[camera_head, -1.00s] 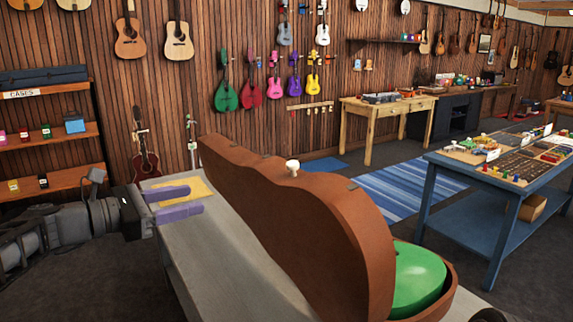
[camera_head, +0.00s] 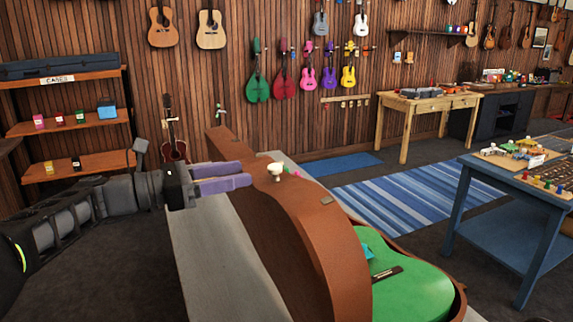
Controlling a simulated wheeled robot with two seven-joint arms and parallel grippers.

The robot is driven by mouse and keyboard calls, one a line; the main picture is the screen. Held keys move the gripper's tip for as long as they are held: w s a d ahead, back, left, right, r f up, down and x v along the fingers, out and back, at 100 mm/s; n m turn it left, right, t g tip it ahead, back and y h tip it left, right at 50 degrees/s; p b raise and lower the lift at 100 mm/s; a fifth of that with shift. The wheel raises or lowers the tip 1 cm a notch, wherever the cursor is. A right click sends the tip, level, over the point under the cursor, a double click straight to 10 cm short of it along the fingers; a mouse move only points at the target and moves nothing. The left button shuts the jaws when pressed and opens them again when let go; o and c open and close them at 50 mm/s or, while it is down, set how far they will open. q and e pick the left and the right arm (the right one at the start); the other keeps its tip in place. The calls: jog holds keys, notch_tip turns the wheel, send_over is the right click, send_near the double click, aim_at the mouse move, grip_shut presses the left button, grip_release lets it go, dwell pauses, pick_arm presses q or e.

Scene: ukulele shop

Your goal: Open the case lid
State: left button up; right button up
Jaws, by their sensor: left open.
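The brown case lid (camera_head: 300,225) stands raised and tilted on the grey-topped table in the camera_head view. A cream knob (camera_head: 275,170) sits on its upper edge. To the right of the lid the case base (camera_head: 458,304) holds a green ukulele (camera_head: 415,291), partly hidden by the lid. My left gripper (camera_head: 244,175), with purple fingers, is open and empty just left of the knob, at the lid's left side. I cannot tell whether the fingers touch the lid. My right gripper is not in view.
The grey tabletop (camera_head: 212,262) is bare to the left of the lid. A blue table (camera_head: 500,190) with small items stands at the right. A wooden table (camera_head: 425,106), shelves (camera_head: 75,120) and wall instruments are farther back. A striped rug (camera_head: 395,197) lies on the floor.

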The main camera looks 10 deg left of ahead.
aim_at(271, 167)
pick_arm(q)
jog(key=p+x, duration=0.2)
jog(key=x, duration=0.4)
jog(key=shift+r, duration=0.15)
jog(key=shift+w+d, duration=0.4)
jog(key=shift+d, duration=0.15)
grip_shut()
dwell(1.2)
